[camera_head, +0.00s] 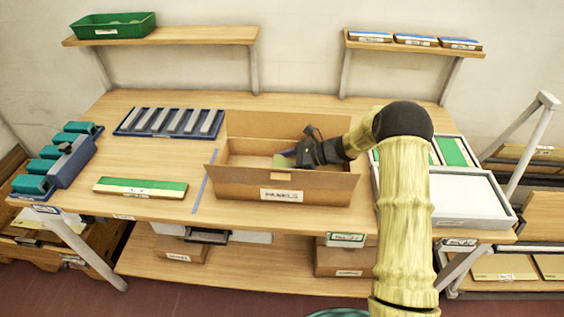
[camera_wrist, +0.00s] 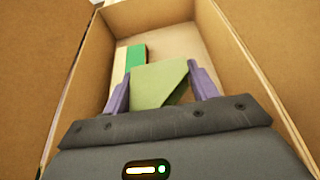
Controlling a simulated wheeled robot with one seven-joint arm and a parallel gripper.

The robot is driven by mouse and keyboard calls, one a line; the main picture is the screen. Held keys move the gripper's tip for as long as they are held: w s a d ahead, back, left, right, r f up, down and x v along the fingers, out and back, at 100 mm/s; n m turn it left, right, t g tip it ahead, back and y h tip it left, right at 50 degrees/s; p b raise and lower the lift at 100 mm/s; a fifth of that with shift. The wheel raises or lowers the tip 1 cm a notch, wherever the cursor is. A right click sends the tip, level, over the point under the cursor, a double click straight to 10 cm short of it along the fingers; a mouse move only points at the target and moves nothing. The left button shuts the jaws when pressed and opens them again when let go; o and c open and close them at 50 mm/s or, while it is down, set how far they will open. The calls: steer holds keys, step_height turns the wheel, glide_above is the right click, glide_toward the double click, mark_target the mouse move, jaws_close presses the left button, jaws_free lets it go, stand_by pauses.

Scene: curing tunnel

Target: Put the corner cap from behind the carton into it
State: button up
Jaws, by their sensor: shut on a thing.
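The open cardboard carton (camera_head: 230,183), labelled as panels, stands in the middle of the bench with its flaps spread. My gripper (camera_head: 286,160) reaches into the carton's opening from the right. In the wrist view my gripper (camera_wrist: 161,88) has its two purple fingers shut on an olive-green corner cap (camera_wrist: 152,84), with a slanted lower right edge. The cap is over the inside of the carton (camera_wrist: 235,75); I cannot tell if it touches the bottom. A green and cream piece (camera_wrist: 136,57) lies on the carton floor beyond the cap. The fingers partly hide the cap in the head view.
Left of the carton are a green-topped strip (camera_head: 140,187), a blue rack of grey bars (camera_head: 170,122) and teal blocks (camera_head: 52,160). White trays (camera_head: 470,198) stand to the right. Shelves (camera_head: 165,36) hang behind. Bench space left of the carton is partly clear.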

steer(key=shift+f+b, duration=0.6)
steer(key=shift+b, duration=0.45)
steer(key=o, duration=0.9)
steer(key=shift+o, duration=0.2)
steer(key=shift+r, duration=0.2)
steer(key=r+p, duration=0.1)
steer(key=p, duration=0.1)
steer(key=shift+r+p, duration=0.25)
steer(key=shift+p, duration=0.15)
steer(key=b+v, duration=0.2)
steer(key=v, duration=1)
steer(key=shift+f+b, duration=0.35)
steer(key=shift+s, duration=0.1)
